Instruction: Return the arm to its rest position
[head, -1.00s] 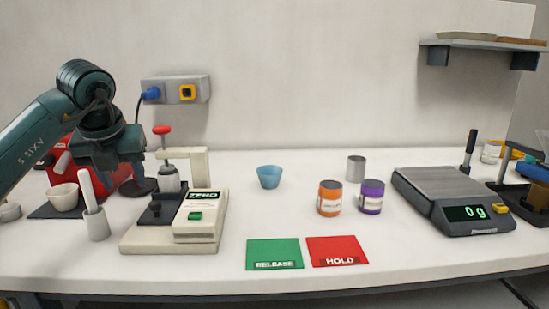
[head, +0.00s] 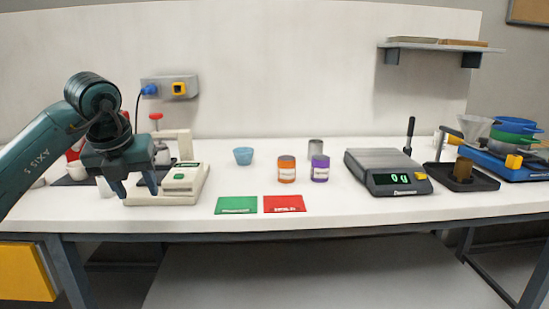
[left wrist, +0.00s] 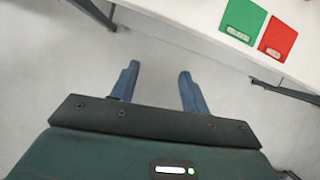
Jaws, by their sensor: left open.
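My left arm comes in from the left in the head view, and its gripper (head: 138,188) hangs at the left end of the table, fingers pointing down. In the left wrist view the gripper (left wrist: 157,85) has its two fingers apart with nothing between them. Grey floor shows below the fingers, so the gripper is out past the table's front edge. In the head view it partly hides the white cup and the left side of the cream device (head: 182,180). My right gripper is not in view.
A green card (head: 236,205) and a red card (head: 284,203) lie near the table's front edge. A blue cup (head: 243,156), an orange jar (head: 286,168) and a purple jar (head: 320,168) stand mid-table. A scale (head: 388,172) reading 0 g is to the right.

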